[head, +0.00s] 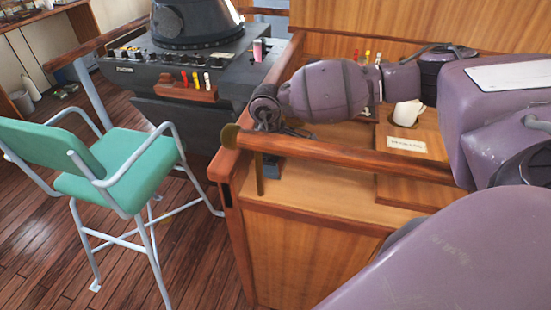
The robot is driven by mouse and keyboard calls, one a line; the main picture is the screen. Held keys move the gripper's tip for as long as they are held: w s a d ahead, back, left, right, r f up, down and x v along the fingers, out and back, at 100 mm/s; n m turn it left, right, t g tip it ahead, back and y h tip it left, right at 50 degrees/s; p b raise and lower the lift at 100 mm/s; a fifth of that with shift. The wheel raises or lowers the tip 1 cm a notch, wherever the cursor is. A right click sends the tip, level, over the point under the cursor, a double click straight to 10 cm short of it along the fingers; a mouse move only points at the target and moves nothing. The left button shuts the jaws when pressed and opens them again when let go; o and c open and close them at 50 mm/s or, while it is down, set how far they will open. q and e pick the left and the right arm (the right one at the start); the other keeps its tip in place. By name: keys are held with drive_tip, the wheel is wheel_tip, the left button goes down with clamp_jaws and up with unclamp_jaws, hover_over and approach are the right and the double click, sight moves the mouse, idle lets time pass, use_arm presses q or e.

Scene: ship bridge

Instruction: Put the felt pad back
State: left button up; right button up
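I cannot make out a felt pad for certain in the head view. My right arm reaches in from the right across the wooden desk. Its dark gripper (268,122) is at the desk's left side, by the end of the wooden rail (330,155). The fingers are small and partly hidden, so I cannot tell whether they are open or shut, or whether they hold anything. My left gripper is not in view.
A white mug (407,112) and a small printed card (407,145) are on the desk's raised wooden panel. A wooden holder (186,92) with coloured pens and a pink item (257,50) are on the dark console. A green chair (118,168) stands left.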

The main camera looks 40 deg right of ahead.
drive_tip(key=shift+f, duration=0.1)
drive_tip(key=o, duration=0.8)
wheel_tip(320, 180, up, 12)
drive_tip(key=w, duration=0.1)
drive_tip(key=shift+a+b, duration=0.45)
